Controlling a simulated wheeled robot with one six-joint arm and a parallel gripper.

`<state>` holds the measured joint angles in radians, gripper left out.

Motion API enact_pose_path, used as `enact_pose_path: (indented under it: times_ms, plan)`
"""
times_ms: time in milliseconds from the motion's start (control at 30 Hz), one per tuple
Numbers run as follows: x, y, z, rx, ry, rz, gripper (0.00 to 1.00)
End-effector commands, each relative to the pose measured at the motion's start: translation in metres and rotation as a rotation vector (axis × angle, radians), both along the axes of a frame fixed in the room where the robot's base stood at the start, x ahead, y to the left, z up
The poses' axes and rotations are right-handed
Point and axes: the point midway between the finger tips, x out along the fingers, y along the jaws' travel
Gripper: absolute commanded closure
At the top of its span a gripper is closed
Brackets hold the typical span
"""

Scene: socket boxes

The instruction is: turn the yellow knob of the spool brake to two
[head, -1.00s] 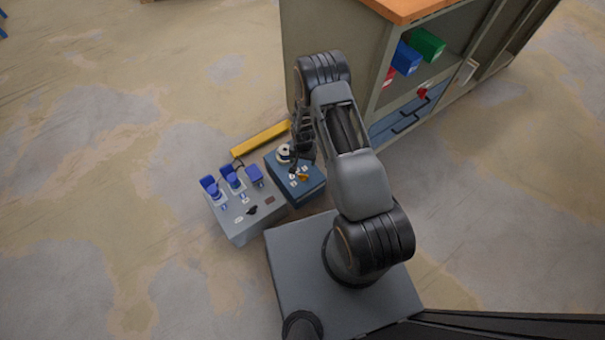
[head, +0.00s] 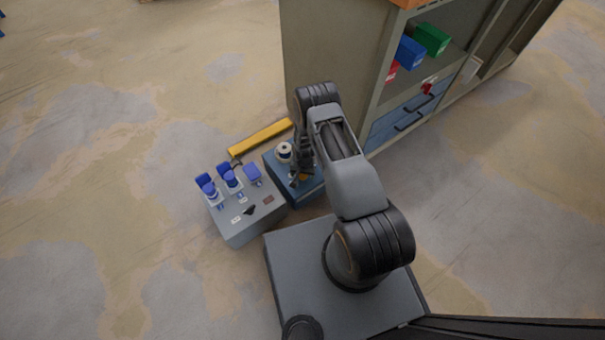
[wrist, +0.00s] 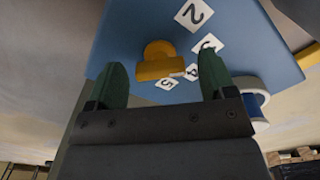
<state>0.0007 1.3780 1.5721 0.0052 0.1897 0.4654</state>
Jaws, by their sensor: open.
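The yellow knob (wrist: 158,62) sits on the blue face of the spool brake box (wrist: 125,35) in the wrist view. White number labels lie around it; the label "2" (wrist: 194,13) is at the top, with others, including one reading "5" (wrist: 167,83), closer to the knob. My gripper (wrist: 162,75) is open, its green fingers on either side of the knob in that picture. I cannot tell whether they touch it. In the head view the blue box (head: 312,192) stands low by my base, and my gripper (head: 298,178) hides most of its top.
A grey box (head: 245,218) with blue sockets stands left of the blue box. A white spool (head: 284,150) is at the blue box's back, with a yellow bar (head: 260,137) behind. A cabinet (head: 335,70) rises beyond my arm. Floor at left is clear.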

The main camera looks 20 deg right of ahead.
Motion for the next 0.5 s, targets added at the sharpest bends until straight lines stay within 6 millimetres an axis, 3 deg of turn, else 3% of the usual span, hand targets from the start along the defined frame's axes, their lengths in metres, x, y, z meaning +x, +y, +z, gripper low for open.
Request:
enact_pose_path:
  times_ms: [233, 500]
  plan:
    - [0.0, 0.0, -0.0001, 0.0, 0.0, 0.0, 0.23]
    - [0.0, 0.0, 0.0, 0.0, 0.0, 0.0, 0.49]
